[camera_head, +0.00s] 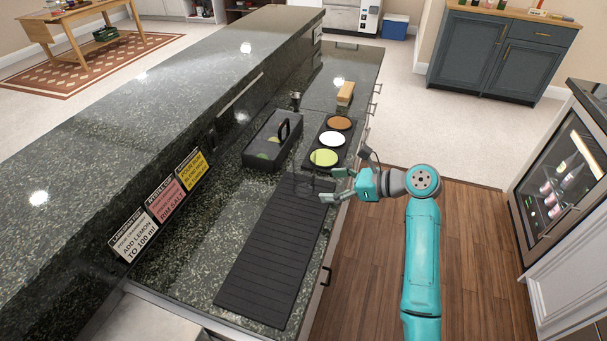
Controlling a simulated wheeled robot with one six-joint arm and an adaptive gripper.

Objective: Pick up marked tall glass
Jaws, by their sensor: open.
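A clear, faint glass (303,184) seems to stand at the far end of the black ribbed mat (275,250) on the dark stone counter. Its outline is hard to make out, and I cannot see any mark on it. My teal gripper (331,185) is open just right of the glass, its fingers pointing left toward it. The fingers look apart from the glass, and nothing shows between them.
A black tray with three round dishes (324,158) lies just behind my gripper. Several signs (160,203) line the raised ledge (110,150) at left.

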